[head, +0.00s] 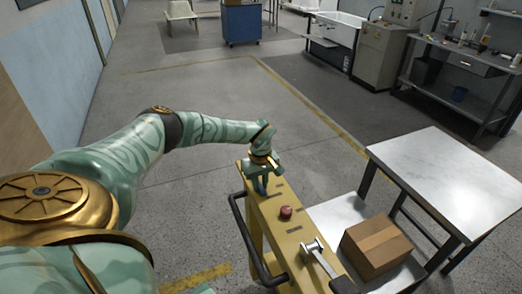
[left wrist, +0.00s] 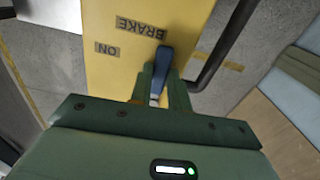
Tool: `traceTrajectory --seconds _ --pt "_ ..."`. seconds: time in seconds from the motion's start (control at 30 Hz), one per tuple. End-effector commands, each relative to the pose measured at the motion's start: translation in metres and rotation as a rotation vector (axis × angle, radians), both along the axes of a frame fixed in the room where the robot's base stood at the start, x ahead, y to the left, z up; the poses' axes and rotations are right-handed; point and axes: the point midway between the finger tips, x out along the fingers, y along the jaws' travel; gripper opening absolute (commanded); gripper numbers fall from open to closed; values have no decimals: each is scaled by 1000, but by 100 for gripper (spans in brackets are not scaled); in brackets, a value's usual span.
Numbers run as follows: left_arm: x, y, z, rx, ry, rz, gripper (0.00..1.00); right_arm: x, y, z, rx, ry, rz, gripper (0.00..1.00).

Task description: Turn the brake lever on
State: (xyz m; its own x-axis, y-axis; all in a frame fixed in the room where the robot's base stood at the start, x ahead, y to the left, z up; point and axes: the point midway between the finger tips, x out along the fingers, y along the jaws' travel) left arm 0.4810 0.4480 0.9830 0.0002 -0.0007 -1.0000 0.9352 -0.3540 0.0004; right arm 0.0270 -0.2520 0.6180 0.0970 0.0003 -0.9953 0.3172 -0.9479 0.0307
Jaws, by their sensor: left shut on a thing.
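The brake lever (left wrist: 161,69) is a blue handle on top of a yellow console, beside labels reading BRAKE and ON. In the left wrist view, the ON label (left wrist: 108,48) lies to the left of the lever. My left gripper (left wrist: 160,95) is shut on the lever, with its green fingers on both sides of it. In the head view the left gripper (head: 262,178) is at the far end of the yellow console (head: 266,220), and a little of the blue lever (head: 260,187) shows under it. My right gripper is not in view.
A red button (head: 286,212) and a silver T-handle lever (head: 318,255) are nearer on the console. A black rail (head: 246,236) runs along its left side. A cardboard box (head: 376,246) sits on a pale surface to the right, beside a white-topped table (head: 450,175). Floor beyond is open.

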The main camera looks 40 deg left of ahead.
Motion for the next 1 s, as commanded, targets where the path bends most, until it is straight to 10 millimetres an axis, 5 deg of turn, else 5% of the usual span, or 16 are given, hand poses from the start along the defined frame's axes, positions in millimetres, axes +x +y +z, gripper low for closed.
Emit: traceTrajectory --seconds 0.67,0.7,0.77,1.0 --pt "0 1 1 2 -2 -69 0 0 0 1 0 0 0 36" --pt "0 1 1 2 -2 -69 21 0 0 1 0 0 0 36" --pt "0 1 1 2 -2 -68 37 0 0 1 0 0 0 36" --pt "0 1 0 1 0 -66 40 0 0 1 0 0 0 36"
